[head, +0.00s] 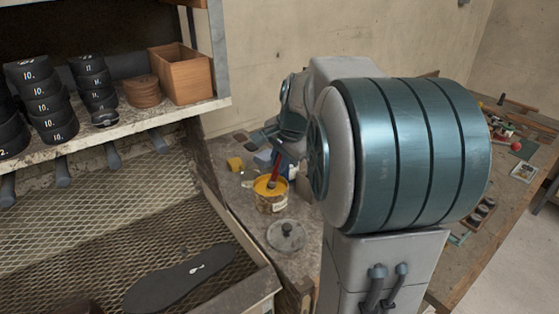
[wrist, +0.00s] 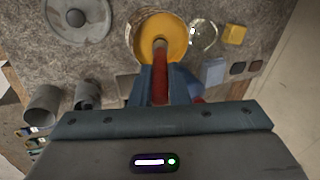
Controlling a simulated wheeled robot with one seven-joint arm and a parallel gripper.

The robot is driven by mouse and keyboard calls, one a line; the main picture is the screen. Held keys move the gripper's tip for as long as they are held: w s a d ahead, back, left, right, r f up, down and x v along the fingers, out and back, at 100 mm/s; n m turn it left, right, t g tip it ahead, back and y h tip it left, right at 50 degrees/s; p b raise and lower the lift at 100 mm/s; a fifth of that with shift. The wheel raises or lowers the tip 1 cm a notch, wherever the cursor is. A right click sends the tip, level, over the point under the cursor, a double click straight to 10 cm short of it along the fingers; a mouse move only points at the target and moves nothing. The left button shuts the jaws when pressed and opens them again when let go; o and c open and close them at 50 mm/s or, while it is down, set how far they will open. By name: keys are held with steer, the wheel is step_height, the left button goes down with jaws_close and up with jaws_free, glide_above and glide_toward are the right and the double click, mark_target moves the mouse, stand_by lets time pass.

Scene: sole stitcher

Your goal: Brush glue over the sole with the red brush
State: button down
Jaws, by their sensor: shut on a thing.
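The red brush (head: 275,171) stands with its lower end in the open glue tin (head: 270,201), which is full of yellow glue. In the wrist view the red brush (wrist: 160,77) points down into the yellow glue tin (wrist: 159,38). My gripper (wrist: 160,88) is shut on the brush handle, above the tin. In the head view my arm hides part of the gripper. The dark sole (head: 180,280) lies flat on the mesh tray at the lower left, with a small white mark on it. The brush tip is hidden in the glue.
A round grey lid (head: 286,236) lies on the bench in front of the tin. A yellow block (head: 235,164) and a blue-white container (head: 265,158) are close behind. The mesh tray's raised rim (head: 232,226) stands between tin and sole. A shelf (head: 130,121) overhangs the tray's back.

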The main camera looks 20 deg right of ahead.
stand_by(0.3)
steer(key=shift+r+p, duration=2.85)
steer(key=shift+r, duration=0.65)
steer(key=shift+f, duration=0.1)
